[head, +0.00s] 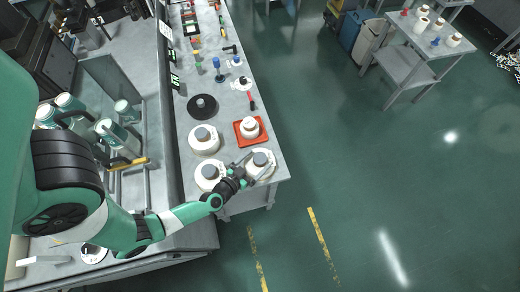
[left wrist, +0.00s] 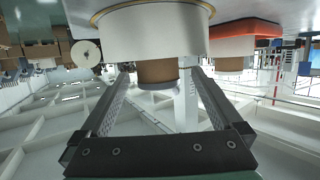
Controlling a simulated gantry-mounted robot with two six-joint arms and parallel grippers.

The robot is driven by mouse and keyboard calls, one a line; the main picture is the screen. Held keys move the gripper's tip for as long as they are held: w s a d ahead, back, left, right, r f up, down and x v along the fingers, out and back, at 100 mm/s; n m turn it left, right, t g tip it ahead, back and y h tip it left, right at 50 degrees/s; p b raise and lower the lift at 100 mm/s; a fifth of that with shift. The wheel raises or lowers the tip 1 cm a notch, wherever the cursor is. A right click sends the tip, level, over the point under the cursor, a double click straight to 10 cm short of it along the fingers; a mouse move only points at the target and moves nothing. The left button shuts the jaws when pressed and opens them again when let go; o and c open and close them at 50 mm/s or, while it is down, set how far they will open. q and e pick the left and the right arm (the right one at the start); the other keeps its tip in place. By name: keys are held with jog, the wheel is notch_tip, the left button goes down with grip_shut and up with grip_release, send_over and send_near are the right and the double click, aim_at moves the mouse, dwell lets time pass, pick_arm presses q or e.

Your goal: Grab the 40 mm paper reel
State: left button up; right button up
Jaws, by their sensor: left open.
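In the left wrist view the fingers lie on either side of the brown core (left wrist: 157,73) of a large white reel (left wrist: 150,36). Other reels are at left (head: 208,184) and behind (head: 203,147). A smaller reel (head: 250,132) sits on a red tray (head: 239,139). No size marking is readable. My right gripper is not in view.
A black disc (head: 202,113) lies behind the reels. Small coloured tools and parts (head: 217,72) line the bench further back. A grey side table (head: 405,65) with small items stands apart at upper right. The green floor right of the bench is clear.

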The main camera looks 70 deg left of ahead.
aim_at(265, 155)
pick_arm(q)
jog(key=b+x, duration=0.2)
jog(key=x, duration=0.3)
jog(key=shift+w, duration=0.15)
jog(key=shift+r, duration=0.1)
grip_shut()
